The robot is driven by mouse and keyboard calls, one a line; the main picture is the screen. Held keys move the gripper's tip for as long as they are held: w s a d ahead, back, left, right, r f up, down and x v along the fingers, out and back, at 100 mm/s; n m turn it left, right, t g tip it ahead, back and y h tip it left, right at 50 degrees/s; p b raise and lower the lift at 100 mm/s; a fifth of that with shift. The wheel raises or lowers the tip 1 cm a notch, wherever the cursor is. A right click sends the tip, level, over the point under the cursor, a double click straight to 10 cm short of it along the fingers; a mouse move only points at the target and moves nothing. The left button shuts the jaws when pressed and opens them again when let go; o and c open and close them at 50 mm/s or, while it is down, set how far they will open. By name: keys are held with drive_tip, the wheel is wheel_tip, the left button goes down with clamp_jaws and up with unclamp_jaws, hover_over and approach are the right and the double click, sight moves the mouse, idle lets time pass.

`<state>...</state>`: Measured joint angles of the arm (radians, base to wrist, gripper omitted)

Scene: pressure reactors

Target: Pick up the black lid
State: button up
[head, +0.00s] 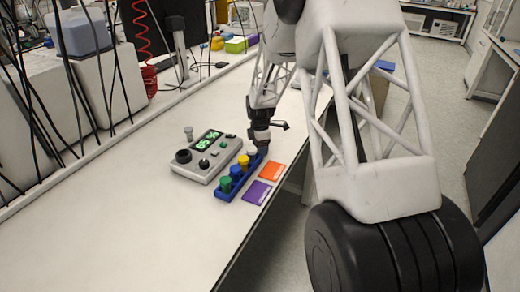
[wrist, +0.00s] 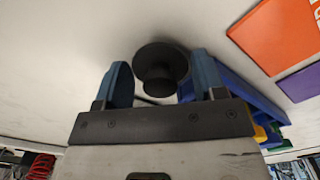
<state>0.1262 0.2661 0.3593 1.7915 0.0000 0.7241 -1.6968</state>
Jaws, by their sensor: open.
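The black lid (wrist: 160,62) is a round, stepped black piece in the wrist view. It lies between the two blue-grey fingers of my gripper (wrist: 159,75), near their tips. The fingers are apart, with a narrow gap showing on each side of the lid. In the head view my gripper (head: 262,143) is low over the far end of the blue rack (head: 232,190). There I cannot tell the lid apart from the dark gripper. The rack also shows in the wrist view (wrist: 240,92), just right of the right finger.
Several coloured lids stand along the rack, including a green one (head: 226,184). A grey control box (head: 205,158) stands left of it. An orange card (head: 272,171) and a purple card (head: 257,193) lie to its right, near the table's edge. The white table (head: 130,225) is clear in front.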

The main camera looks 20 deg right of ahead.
idle(0.3)
drive_tip(key=c, duration=0.6)
drive_tip(key=shift+r, duration=0.1)
drive_tip(key=shift+r, duration=4.95)
drive_tip(key=shift+a, duration=0.15)
drive_tip(key=a+n, duration=0.1)
drive_tip(key=a, duration=0.4)
drive_tip(key=a+n, duration=0.1)
drive_tip(key=a, duration=0.3)
drive_tip(key=w+a+r+n, duration=0.1)
drive_tip(key=a, duration=0.4)
drive_tip(key=shift+a, duration=0.3)
drive_tip(key=a+n, duration=0.1)
drive_tip(key=a, duration=0.3)
drive_tip(key=s+a+n, duration=0.1)
drive_tip(key=a, duration=0.4)
drive_tip(key=a+r+n, duration=0.1)
drive_tip(key=a, duration=0.4)
drive_tip(key=shift+s+a+r, duration=0.1)
drive_tip(key=shift+s+a, duration=0.15)
drive_tip(key=shift+s, duration=0.15)
